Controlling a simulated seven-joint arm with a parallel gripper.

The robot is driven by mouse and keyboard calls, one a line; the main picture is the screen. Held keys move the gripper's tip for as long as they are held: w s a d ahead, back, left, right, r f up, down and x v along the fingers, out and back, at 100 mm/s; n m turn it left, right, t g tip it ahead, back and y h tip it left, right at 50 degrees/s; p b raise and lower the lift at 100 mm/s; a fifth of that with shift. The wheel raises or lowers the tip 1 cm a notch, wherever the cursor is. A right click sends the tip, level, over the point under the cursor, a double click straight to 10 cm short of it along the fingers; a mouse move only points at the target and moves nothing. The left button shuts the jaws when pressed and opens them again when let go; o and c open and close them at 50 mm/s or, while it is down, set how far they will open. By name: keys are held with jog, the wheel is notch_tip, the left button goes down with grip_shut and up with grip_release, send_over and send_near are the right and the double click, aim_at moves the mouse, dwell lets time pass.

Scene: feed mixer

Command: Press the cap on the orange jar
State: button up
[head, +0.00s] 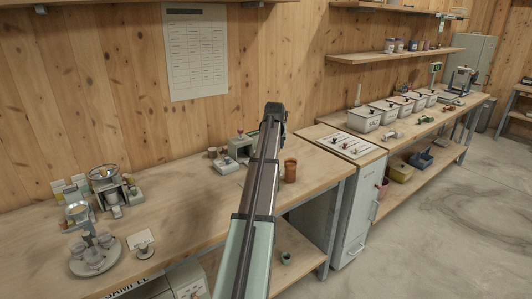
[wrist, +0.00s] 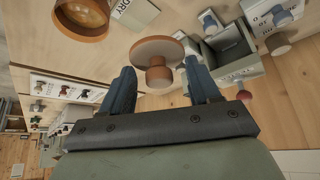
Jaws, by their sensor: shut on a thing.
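The orange jar (head: 290,170) stands upright on the bench, right of my arm in the head view. In the wrist view the jar (wrist: 82,18) shows at the upper left, its round mouth open. The cap (wrist: 157,48) is an orange-brown disc with a stubby knob, between the two blue fingers. My gripper (wrist: 160,66) is shut on the cap and holds it apart from the jar, to the jar's right in the wrist view. In the head view the end of my arm (head: 273,112) is above the bench, and the fingers and cap are hidden.
A small green-grey device (head: 240,147) stands left of the jar, behind my arm. A white label card (wrist: 135,12) lies near the jar. A sample carousel (head: 95,258) is at the left. The bench between carousel and arm is mostly clear.

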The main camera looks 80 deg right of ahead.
aim_at(291, 161)
jog(key=s+a+r+m+g, duration=0.2)
jog(key=s+r+m+g, duration=0.1)
jog(key=s+m, duration=0.3)
jog(key=shift+s+r, duration=0.3)
jog(key=shift+s, duration=0.55)
jog(key=shift+f, duration=0.1)
jog(key=shift+f, duration=3.05)
jog(key=shift+f, duration=0.15)
jog(key=o, duration=1.3)
